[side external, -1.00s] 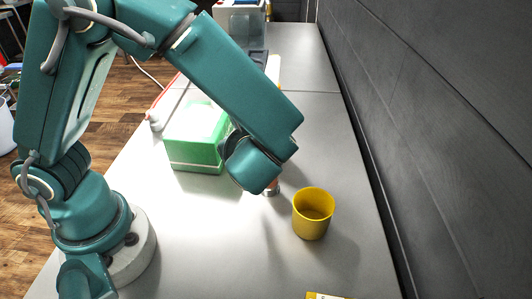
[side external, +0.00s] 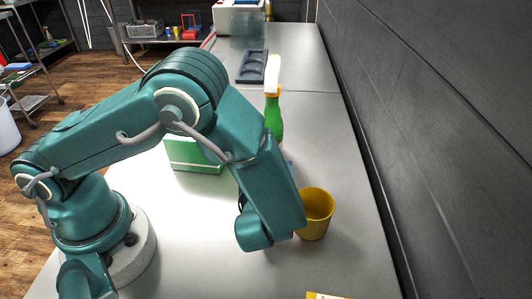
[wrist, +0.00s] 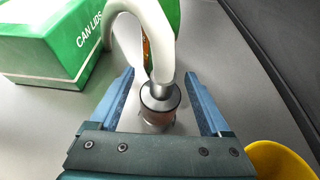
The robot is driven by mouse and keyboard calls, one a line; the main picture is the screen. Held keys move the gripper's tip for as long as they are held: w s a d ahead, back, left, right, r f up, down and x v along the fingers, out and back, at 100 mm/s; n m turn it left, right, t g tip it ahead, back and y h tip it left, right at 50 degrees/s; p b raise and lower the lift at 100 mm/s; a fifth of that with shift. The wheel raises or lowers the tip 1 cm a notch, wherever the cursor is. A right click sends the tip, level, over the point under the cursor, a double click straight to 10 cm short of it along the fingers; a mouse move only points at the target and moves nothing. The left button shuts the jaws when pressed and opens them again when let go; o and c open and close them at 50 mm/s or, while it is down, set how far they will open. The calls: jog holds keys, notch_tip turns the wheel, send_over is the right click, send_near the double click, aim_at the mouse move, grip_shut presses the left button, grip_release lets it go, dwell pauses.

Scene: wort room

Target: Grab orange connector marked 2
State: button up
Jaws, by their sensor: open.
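In the wrist view, a small metal fitting (wrist: 160,101) with a copper-coloured band stands on the bench, its top joined to a white curved tube (wrist: 163,28). No number 2 can be read on it. My gripper (wrist: 158,76) is open, with one blue finger on each side of the fitting and a gap to both. Nothing is held between the fingers.
A green and white box (wrist: 45,45) marked CAN LIDS is left of my gripper. A yellow cup (side external: 316,215) stands close on the right. A green spray bottle (side external: 273,115) stands behind. A dark wall (side external: 430,130) bounds the bench's right side. The front bench is mostly clear.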

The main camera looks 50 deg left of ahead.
jog(key=shift+w+a+f, duration=0.2)
jog(key=shift+w+a, duration=0.05)
jog(key=shift+w, duration=0.1)
grip_shut()
jog(key=shift+r, duration=0.1)
